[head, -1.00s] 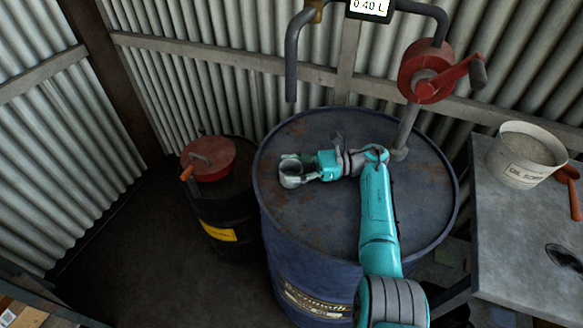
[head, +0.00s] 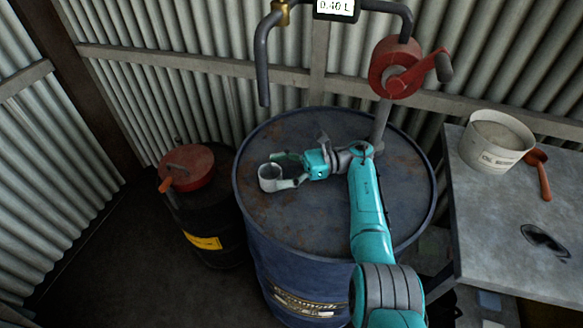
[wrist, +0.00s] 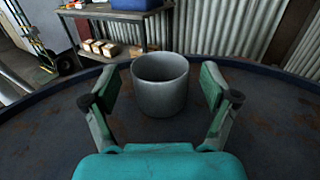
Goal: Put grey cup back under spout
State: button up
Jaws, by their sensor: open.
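The grey cup (head: 271,183) stands upright on the blue drum's top (head: 300,215), near its left rim. In the head view the grey pipe spout (head: 263,75) hangs above it; exact alignment cannot be told. My gripper (head: 287,170) is open just right of the cup. In the wrist view the cup (wrist: 161,92) is centred ahead of my palm, and my open gripper (wrist: 160,88) has a green finger pad on each side of it, with visible gaps between pads and cup.
A red hand-crank pump (head: 396,68) rises from the drum's back right. A black drum with a red lid (head: 187,168) stands at left. A bench at right (head: 490,225) bears a white bucket (head: 495,142) and a red-handled tool (head: 540,172). Corrugated walls close the back.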

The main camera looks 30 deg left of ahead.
jog(key=v, duration=0.3)
jog(key=shift+w+d, duration=0.2)
jog(key=shift+w, duration=0.2)
jog(key=shift+w+d, duration=0.35)
jog(key=shift+d, duration=0.25)
jog(key=shift+a, duration=0.1)
